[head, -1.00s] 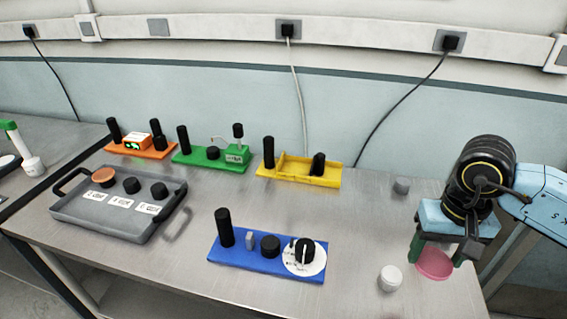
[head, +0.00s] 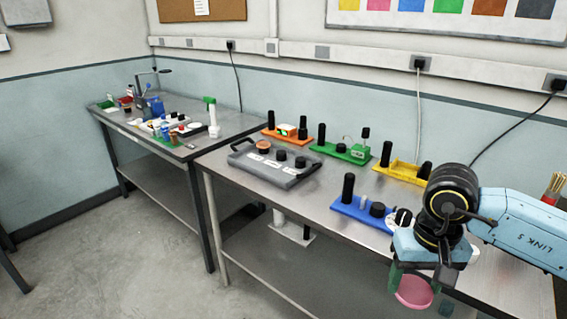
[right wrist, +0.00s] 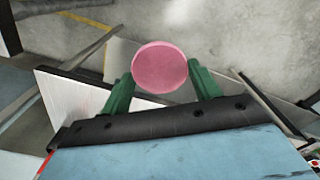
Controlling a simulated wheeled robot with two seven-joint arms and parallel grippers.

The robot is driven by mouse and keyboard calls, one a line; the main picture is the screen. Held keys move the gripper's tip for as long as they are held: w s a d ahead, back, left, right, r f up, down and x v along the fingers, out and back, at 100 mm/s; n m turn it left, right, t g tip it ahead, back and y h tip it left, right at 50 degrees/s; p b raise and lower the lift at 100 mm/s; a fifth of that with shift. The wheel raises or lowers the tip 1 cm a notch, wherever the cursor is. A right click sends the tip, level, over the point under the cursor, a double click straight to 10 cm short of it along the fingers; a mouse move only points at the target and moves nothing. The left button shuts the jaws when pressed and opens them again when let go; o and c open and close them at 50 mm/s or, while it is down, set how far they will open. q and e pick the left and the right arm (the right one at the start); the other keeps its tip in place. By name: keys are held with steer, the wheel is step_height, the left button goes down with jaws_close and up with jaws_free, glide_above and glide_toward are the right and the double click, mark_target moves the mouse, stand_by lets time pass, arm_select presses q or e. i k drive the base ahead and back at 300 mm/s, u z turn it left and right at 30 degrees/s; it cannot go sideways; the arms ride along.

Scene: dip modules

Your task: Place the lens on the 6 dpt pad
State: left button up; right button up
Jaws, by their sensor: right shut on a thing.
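My right gripper (head: 415,283) is shut on a pink round lens (head: 413,292), held by its edge between green fingers. In the right wrist view the lens (right wrist: 160,66) sits between the fingertips of the gripper (right wrist: 160,82), with floor behind it. A grey tray (head: 288,184) with black handles stands on the bench, left of the gripper. It carries a left pad with an orange lens (head: 263,145) on it, a bare black middle pad (head: 281,154) and a bare black right pad (head: 300,162). White labels lie in front; their print is too small to read surely. My left gripper is out of view.
Orange (head: 287,133), green (head: 342,152) and yellow (head: 402,173) modules with upright black posts line the bench's back. A blue module (head: 362,210) stands between tray and right arm. A second bench (head: 235,122) with clutter is at left. Open floor lies in front.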

mark_target(300, 158)
steer(key=u, duration=0.9)
steer(key=i, duration=2.4)
steer(key=z, duration=1)
